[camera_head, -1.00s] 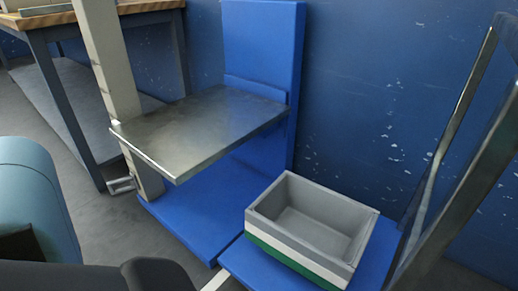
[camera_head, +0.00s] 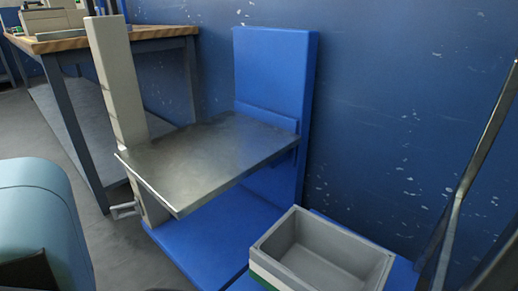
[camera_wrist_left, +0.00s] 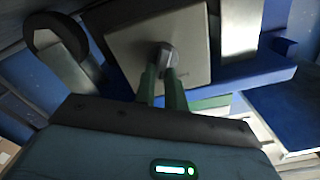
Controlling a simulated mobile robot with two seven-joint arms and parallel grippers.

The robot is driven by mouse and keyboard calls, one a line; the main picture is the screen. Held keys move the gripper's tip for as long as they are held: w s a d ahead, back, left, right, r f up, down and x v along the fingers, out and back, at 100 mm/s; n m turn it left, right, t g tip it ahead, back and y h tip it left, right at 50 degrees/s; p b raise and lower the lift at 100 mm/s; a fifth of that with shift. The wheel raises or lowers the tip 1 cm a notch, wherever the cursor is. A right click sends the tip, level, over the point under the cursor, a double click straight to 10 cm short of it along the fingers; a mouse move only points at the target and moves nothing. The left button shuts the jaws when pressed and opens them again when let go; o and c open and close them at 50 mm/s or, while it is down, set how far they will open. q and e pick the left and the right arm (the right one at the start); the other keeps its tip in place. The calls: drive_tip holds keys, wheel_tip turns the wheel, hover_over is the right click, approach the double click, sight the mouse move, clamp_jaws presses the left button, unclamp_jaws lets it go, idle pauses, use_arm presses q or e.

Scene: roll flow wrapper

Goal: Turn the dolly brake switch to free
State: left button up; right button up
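In the left wrist view, a grey round knob (camera_wrist_left: 166,54), which looks like the brake switch, sits on a pale square panel (camera_wrist_left: 195,30). My left gripper (camera_wrist_left: 161,70) reaches up to it with two green fingers. The fingers are close together with a narrow gap, and their tips overlap the lower part of the knob, so they appear closed on it. The tips partly hide the knob. Small lettering beside it is unreadable, so its setting cannot be told. The knob does not show in the head view. My right gripper is not in view.
In the head view, a metal shelf (camera_head: 205,155) stands on a blue frame (camera_head: 272,75) by the blue wall. A grey bin (camera_head: 322,250) sits in front of it. A workbench (camera_head: 165,31) stands at the back left. A dark wheel (camera_wrist_left: 58,42) shows in the wrist view.

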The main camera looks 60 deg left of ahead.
use_arm(q)
clamp_jaws()
drive_tip(key=n, duration=0.4)
drive_tip(key=a+n, duration=0.1)
drive_tip(key=n, duration=0.6)
drive_tip(key=shift+s+a+n, duration=0.1)
drive_tip(key=shift+a+n, duration=0.05)
drive_tip(key=shift+n, duration=0.25)
idle(0.4)
drive_tip(key=o, duration=0.7)
unclamp_jaws()
drive_tip(key=shift+s, duration=0.1)
